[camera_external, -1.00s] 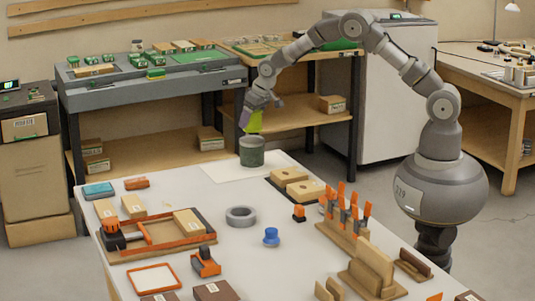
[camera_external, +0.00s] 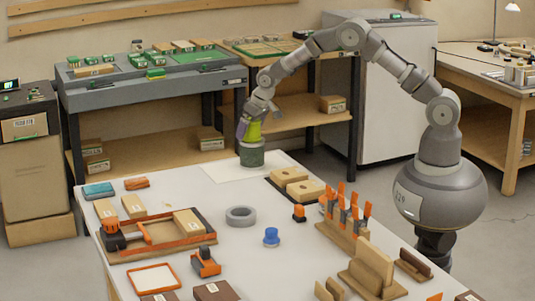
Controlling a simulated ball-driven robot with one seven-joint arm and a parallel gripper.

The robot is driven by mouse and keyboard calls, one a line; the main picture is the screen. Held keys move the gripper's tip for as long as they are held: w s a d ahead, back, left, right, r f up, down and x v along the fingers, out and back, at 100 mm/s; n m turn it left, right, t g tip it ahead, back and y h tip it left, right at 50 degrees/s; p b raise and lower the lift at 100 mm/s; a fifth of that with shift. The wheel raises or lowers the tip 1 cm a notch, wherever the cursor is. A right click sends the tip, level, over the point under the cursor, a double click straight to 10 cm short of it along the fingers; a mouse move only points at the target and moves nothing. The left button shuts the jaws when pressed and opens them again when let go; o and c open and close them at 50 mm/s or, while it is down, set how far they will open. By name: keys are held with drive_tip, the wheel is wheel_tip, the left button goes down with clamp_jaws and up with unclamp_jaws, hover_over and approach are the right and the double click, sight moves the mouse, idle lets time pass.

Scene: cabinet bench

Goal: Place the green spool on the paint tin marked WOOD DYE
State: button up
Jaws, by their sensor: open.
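The green spool (camera_external: 253,133) is bright yellow-green and stands upright on top of the paint tin, with no clear gap between them. The tin (camera_external: 252,157) is a dark grey-green cylinder on a white sheet at the far end of the bench. Its marking is too small to read. My gripper (camera_external: 248,127) is open, at the spool's upper left side, with a purple finger beside it. The far finger is hidden, and I cannot tell whether the fingers touch the spool.
The white sheet (camera_external: 222,172) is bare around the tin. Wooden blocks (camera_external: 305,190) lie to the tin's right. A grey tape ring (camera_external: 241,223) and a blue knob-like piece (camera_external: 271,237) lie nearer. Orange clamps (camera_external: 345,205) stand upright at the right.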

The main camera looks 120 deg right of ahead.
drive_tip(key=shift+r, duration=0.3)
drive_tip(key=p+v, duration=0.4)
drive_tip(key=v, duration=0.8)
drive_tip(key=w+a+r+n+t, duration=0.2)
drive_tip(key=w+a+r, duration=0.2)
drive_tip(key=a+r, duration=0.4)
drive_tip(key=w+a+r+n+t, duration=0.2)
drive_tip(key=w+a+r, duration=0.3)
drive_tip(key=r, duration=0.5)
drive_tip(key=w+a+r+n+t, duration=0.1)
drive_tip(key=w+a+r+t, duration=0.15)
drive_tip(key=a+r, duration=0.65)
drive_tip(key=s+a+r+n+t+y, duration=0.2)
drive_tip(key=s+a+r, duration=0.4)
drive_tip(key=a+r, duration=0.6)
drive_tip(key=s+a+r+n+t+y, duration=0.1)
drive_tip(key=s+a+r+n+t, duration=0.3)
drive_tip(key=a+r, duration=0.8)
wheel_tip(320, 180, up, 3)
drive_tip(key=shift+s+a+r+n+t+y, duration=0.15)
drive_tip(key=shift+s+n+t+y, duration=0.25)
drive_tip(key=shift+s, duration=0.5)
